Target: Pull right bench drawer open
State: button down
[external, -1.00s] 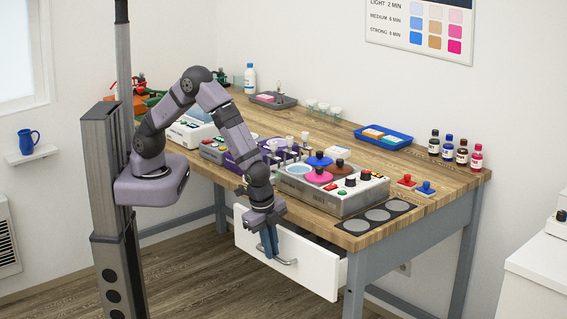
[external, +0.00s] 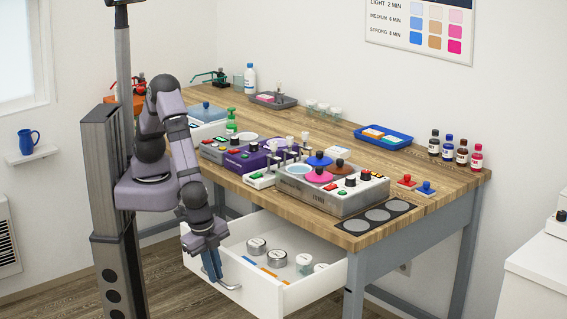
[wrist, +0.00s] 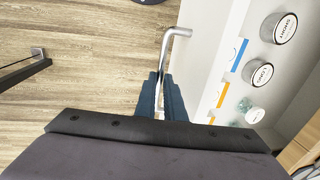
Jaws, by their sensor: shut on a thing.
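The right bench drawer (external: 258,291) is a white drawer under the wooden bench, pulled well out, with its inside showing. Its grey bar handle (external: 228,285) is on the front face; in the wrist view the handle (wrist: 181,33) runs down between my fingers. In the wrist view my gripper (wrist: 162,90) shows both fingers around the bar.
Inside the drawer are round tins (external: 277,258), jars (external: 305,263) and blue and orange strips. The bench top (external: 330,227) carries a grey machine (external: 333,192) and several bottles. A bench leg (external: 355,285) stands right of the drawer.

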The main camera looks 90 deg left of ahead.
jog(key=shift+d, duration=0.1)
dwell(0.3)
jog(key=c, duration=1.8)
grip_release()
jog(key=shift+c, duration=0.2)
jog(key=shift+r, duration=0.1)
notch_tip(320, 180, up, 7)
jog(key=s+d, duration=0.1)
jog(key=shift+b, duration=0.4)
